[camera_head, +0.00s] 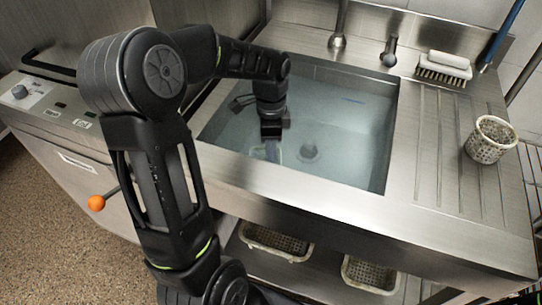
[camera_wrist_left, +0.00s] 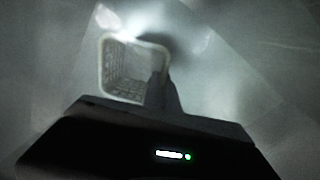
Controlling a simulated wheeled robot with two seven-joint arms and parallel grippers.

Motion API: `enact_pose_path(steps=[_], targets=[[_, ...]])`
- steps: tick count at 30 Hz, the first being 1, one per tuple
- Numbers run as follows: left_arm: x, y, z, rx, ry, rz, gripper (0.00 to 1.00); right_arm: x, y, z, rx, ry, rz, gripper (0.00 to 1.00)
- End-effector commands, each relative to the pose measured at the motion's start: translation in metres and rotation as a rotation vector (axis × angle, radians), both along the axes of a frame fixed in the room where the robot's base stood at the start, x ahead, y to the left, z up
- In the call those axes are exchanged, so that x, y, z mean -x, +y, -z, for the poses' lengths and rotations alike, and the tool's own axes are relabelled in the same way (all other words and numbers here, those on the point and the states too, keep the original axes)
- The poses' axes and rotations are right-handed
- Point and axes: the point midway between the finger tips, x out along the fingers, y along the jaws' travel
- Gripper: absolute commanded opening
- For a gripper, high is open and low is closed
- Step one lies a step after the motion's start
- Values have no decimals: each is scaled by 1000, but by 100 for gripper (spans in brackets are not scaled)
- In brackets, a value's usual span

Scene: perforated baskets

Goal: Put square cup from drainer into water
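My left gripper (camera_head: 271,135) reaches down into the sink's water (camera_head: 340,125). The left wrist view is dim and hazy. It shows a pale square perforated cup (camera_wrist_left: 112,75) with its open mouth towards the camera. The narrow fingers of my left gripper (camera_wrist_left: 163,85) look closed together over the cup's right wall. In the head view the cup is mostly hidden beneath the gripper and blurred by the water. My right gripper is not in view.
The sink has a raised steel rim (camera_head: 290,185). Another perforated cup (camera_head: 490,139) stands on the ribbed drainer (camera_head: 440,150) at right. A brush (camera_head: 445,67) lies behind the drainer, beside the taps (camera_head: 389,52). Baskets (camera_head: 275,242) sit on the shelf below.

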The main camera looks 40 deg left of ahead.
Motion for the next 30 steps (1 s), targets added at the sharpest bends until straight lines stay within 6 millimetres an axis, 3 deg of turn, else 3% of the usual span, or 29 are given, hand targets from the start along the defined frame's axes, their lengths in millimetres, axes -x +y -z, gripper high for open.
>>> enact_pose_path(steps=[3,15,24,30], targets=[[0,0,15,1,1,0,0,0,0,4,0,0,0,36],[0,0,19,-1,-1,0,0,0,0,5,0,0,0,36],[0,0,18,-1,-1,0,25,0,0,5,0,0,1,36],[0,0,18,-1,-1,0,25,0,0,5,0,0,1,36]])
